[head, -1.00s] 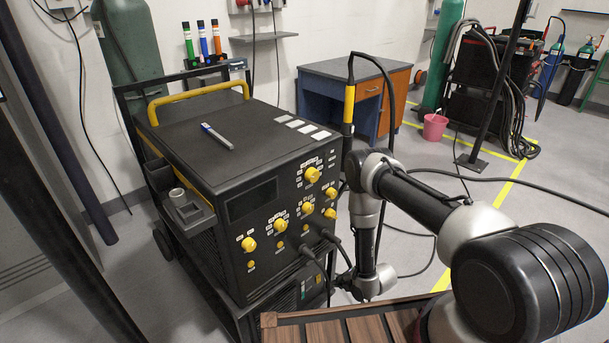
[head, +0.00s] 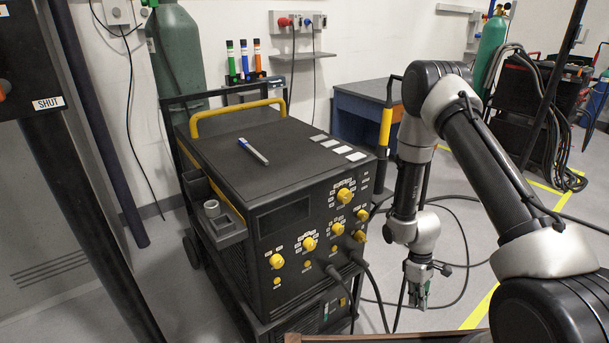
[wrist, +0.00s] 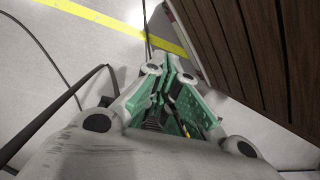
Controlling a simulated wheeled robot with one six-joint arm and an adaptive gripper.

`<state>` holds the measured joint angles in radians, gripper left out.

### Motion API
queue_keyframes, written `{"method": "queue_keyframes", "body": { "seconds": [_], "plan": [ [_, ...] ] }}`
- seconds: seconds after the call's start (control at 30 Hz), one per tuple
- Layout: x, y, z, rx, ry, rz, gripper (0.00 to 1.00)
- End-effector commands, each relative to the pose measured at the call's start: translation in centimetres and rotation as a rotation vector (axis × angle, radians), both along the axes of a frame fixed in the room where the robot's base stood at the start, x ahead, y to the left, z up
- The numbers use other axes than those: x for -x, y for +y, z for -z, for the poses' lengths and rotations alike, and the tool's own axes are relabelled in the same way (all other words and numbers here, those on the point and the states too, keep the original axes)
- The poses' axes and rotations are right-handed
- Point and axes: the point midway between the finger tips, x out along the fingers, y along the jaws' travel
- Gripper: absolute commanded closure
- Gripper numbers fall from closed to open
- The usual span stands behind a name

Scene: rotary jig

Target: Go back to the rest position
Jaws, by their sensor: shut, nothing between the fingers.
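My gripper (head: 418,298) hangs at the end of my folded arm, pointing down, to the right of the black welding machine (head: 300,215) in the head view. In the wrist view its green-padded fingers (wrist: 172,85) converge and are shut with nothing between them. Grey floor shows beyond the fingertips. My upper arm is raised and bent, with the forearm hanging down beside the machine's front panel.
The machine's yellow knobs and cables face my arm. A marker (head: 253,150) lies on its top. A wooden slatted surface (wrist: 255,50) is close to the gripper's right in the wrist view. A blue cabinet (head: 352,121) stands behind. Open floor lies right.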

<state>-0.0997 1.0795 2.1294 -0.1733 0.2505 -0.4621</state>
Motion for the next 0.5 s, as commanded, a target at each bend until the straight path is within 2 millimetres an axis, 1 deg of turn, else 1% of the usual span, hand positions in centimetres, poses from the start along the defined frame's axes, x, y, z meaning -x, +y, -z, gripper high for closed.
{"method": "queue_keyframes", "body": {
  "seconds": [0.03, 0.07, 0.1, 0.17, 0.2, 0.27, 0.3, 0.37, 0.4, 0.47, 0.5],
  "plan": [
    [-0.4, -0.3, -3.7, 0.027, -0.001, 0.064, 1.0],
    [-0.4, -0.5, -5.7, 0.043, 0.003, 0.103, 1.0],
    [-0.3, -0.6, -8.3, 0.064, 0.008, 0.155, 1.0],
    [0.1, -0.9, -12.1, 0.091, 0.009, 0.227, 1.0],
    [0.4, -1.0, -14.6, 0.107, 0.009, 0.273, 1.0],
    [1.1, -1.2, -18.2, 0.126, 0.004, 0.339, 1.0],
    [1.6, -1.3, -20.5, 0.136, 0.0, 0.379, 1.0],
    [2.6, -1.5, -23.7, 0.147, -0.01, 0.436, 1.0],
    [3.2, -1.5, -25.8, 0.152, -0.019, 0.472, 1.0],
    [4.4, -1.7, -28.8, 0.157, -0.036, 0.521, 1.0],
    [5.2, -1.7, -30.6, 0.156, -0.05, 0.551, 1.0]
  ]
}}
